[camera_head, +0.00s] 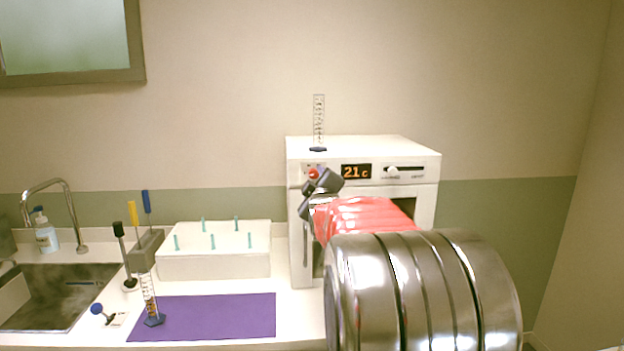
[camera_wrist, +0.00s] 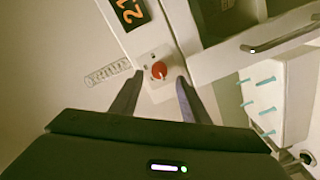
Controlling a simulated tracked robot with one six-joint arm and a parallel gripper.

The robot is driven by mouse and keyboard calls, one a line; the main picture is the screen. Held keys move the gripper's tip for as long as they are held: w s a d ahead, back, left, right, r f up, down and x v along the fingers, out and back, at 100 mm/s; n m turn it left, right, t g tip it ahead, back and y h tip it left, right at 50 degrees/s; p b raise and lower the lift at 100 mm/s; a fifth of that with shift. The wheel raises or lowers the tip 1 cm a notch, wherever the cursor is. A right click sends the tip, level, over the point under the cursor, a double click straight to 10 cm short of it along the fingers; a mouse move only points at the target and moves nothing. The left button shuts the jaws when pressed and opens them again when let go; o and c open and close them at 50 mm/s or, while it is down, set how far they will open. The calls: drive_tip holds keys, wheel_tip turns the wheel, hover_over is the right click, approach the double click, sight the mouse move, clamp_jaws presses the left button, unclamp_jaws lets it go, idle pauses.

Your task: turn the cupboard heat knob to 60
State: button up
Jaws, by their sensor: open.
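The white cupboard (camera_head: 410,153) stands at the right end of the counter, and its display (camera_head: 356,171) reads 21c. The red heat knob (camera_wrist: 159,70) has a pale pointer line and sits on a small plate in the wrist view. It also shows at the cupboard's upper left in the head view (camera_head: 313,174). My gripper (camera_wrist: 158,78) is open, with its two dark fingers on either side of the knob. I cannot tell whether they touch it. In the head view my gripper (camera_head: 312,190) is in front of the panel, just below the knob.
A slider (camera_head: 404,169) is right of the display. A glass cylinder (camera_head: 319,120) stands on the cupboard top. A white rack (camera_head: 213,263) with teal pegs is left of the cupboard.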

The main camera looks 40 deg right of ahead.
sight(313, 176)
drive_tip(key=shift+x, duration=1.75)
drive_tip(key=shift+c, duration=0.7)
drive_tip(key=c, duration=0.9)
drive_tip(key=shift+a+f, duration=0.1)
